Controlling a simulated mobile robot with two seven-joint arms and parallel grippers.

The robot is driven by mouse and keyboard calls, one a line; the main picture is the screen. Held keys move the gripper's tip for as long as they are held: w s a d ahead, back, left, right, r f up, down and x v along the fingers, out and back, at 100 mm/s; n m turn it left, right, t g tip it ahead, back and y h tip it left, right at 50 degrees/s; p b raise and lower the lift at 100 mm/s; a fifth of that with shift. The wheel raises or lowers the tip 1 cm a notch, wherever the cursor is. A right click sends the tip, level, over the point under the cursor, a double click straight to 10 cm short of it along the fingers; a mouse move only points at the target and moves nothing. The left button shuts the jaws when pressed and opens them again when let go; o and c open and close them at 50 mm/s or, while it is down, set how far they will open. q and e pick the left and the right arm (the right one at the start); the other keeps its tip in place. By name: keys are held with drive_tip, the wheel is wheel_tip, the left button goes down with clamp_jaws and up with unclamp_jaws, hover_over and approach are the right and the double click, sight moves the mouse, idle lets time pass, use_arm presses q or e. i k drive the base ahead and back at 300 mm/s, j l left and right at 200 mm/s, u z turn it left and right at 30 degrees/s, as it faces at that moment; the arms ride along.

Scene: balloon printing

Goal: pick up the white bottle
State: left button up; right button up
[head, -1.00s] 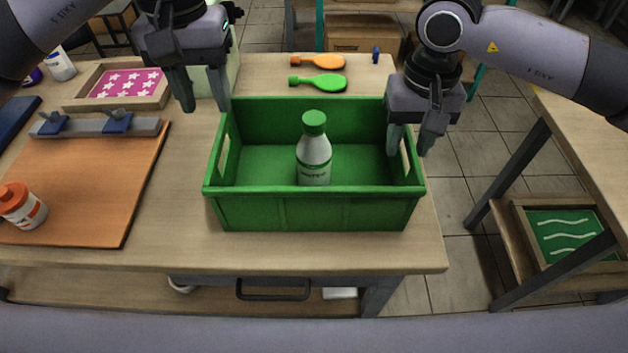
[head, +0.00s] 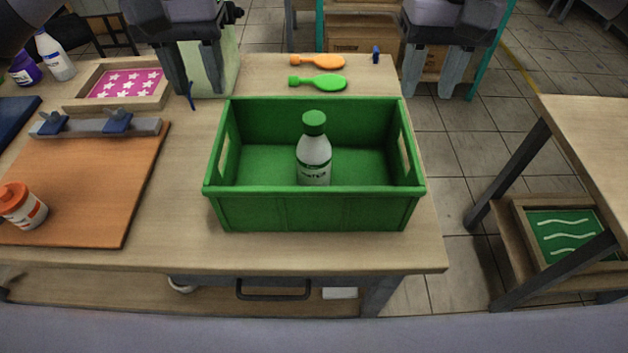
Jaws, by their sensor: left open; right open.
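A white bottle with a green cap (head: 314,160) stands upright inside the green crate (head: 312,212). Another white bottle (head: 56,58) stands at the back left of the table, beside a purple container. My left gripper (head: 197,88) is open and empty, pointing down behind the crate's back left corner. My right gripper (head: 435,92) is open and empty, beyond the crate's back right corner and off the table's right edge. Neither gripper touches a bottle.
An orange-capped bottle (head: 22,206) stands on an orange board (head: 95,200) at left. A pink star-patterned screen frame (head: 125,84) lies behind it. Orange (head: 318,62) and green (head: 318,82) paddle-shaped items lie behind the crate. A purple container (head: 24,68) is far left.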

sight(313, 152)
drive_tip(key=k, duration=1)
